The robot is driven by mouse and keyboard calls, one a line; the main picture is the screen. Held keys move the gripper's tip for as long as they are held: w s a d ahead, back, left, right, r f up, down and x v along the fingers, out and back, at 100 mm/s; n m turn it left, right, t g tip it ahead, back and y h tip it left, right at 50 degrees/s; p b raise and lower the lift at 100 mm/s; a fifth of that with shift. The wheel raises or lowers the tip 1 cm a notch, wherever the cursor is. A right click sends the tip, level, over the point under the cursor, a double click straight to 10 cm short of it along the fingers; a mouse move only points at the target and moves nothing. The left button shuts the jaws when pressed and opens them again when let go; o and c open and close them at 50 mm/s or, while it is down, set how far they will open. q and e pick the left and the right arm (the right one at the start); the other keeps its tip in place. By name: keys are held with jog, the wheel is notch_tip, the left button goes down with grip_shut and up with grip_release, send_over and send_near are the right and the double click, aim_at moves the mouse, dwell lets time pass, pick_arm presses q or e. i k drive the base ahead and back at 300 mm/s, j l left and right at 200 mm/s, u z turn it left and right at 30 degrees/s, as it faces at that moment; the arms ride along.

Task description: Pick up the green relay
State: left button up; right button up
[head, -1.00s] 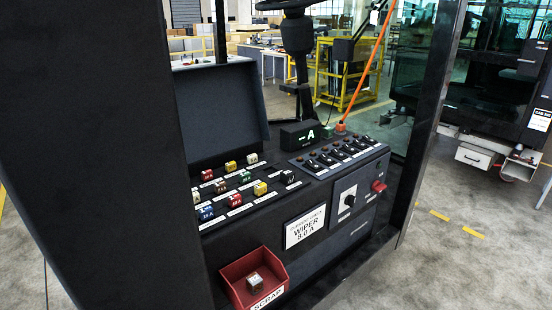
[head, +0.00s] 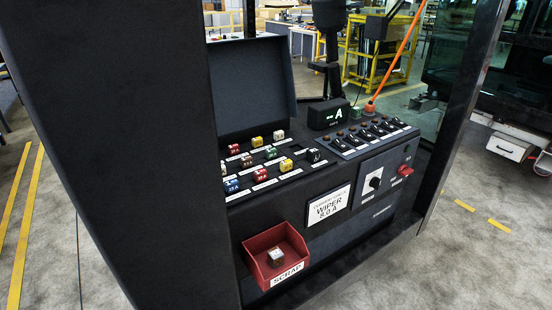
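A small green block (head: 356,111) sits at the back of the console, beside the base of the orange pole and right of the dark display marked A. Another small green piece (head: 271,153) sits in the fuse panel (head: 262,172) among red, yellow, white, blue and brown ones. I cannot tell from this view which of the two is the relay. Neither of my grippers shows in the head view.
A red SCRAP bin (head: 252,244) on the console's front holds a small pale block (head: 275,257). A raised dark lid (head: 252,85) stands behind the fuses. A broad dark cab pillar (head: 130,150) hides the panel's left end. Switches (head: 375,133) line the right side.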

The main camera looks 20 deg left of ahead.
aim_at(355, 113)
jog(key=u, duration=0.3)
jog(key=i+l+u, duration=0.15)
jog(key=l+u, duration=0.2)
jog(key=l, duration=0.3)
jog(key=i+l+u, duration=0.1)
jog(key=l+u, duration=0.25)
jog(key=l, duration=0.3)
